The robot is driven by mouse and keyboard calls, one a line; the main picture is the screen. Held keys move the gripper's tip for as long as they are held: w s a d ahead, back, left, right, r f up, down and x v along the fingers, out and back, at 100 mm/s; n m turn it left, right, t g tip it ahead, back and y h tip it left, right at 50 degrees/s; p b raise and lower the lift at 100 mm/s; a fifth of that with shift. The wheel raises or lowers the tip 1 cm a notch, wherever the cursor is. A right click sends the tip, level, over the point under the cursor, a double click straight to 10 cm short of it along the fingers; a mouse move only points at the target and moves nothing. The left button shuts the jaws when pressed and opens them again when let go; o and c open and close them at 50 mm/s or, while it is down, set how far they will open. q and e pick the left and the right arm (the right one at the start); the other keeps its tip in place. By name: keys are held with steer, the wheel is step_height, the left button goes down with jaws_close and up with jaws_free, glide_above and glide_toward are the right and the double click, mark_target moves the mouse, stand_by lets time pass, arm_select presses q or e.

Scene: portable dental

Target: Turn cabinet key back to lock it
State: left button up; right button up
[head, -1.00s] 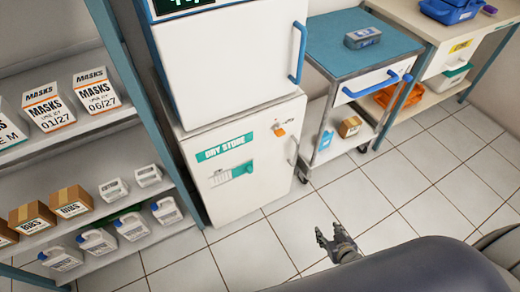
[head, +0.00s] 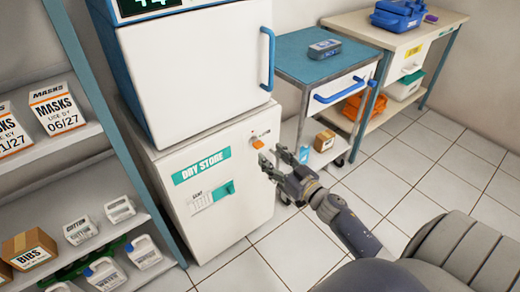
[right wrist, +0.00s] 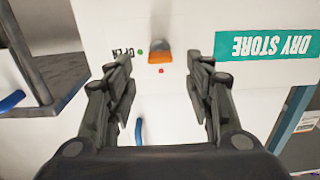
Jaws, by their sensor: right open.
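The white DRY STORE cabinet (head: 238,200) stands below another white unit. Its orange key (head: 257,142) sits at the upper right of the cabinet front. My right gripper (head: 275,160) is open and empty, just in front of the key. In the right wrist view, which is upside down, the key (right wrist: 160,56) shows beyond the open fingers (right wrist: 160,85), roughly midway between them and not visibly touched. A green dot is beside the key and a red dot shows under it in that picture, with OPEN lettering near the green one. My left gripper is not in view.
A shelf rack (head: 95,150) with boxes and jugs stands at the left. A cart (head: 300,50) with a blue handle (head: 345,88) stands right of the cabinet. The unit above has a blue handle (head: 268,60). Tiled floor (head: 410,180) is clear at the right.

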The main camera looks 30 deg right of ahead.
mark_target(257, 144)
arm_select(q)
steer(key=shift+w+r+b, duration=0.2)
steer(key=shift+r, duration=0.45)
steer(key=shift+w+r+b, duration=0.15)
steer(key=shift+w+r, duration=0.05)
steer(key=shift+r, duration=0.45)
arm_select(e)
steer(key=w, duration=0.6)
steer(key=shift+a, duration=0.25)
steer(key=shift+w, duration=0.1)
steer(key=shift+c, duration=0.3)
steer(key=c, duration=1)
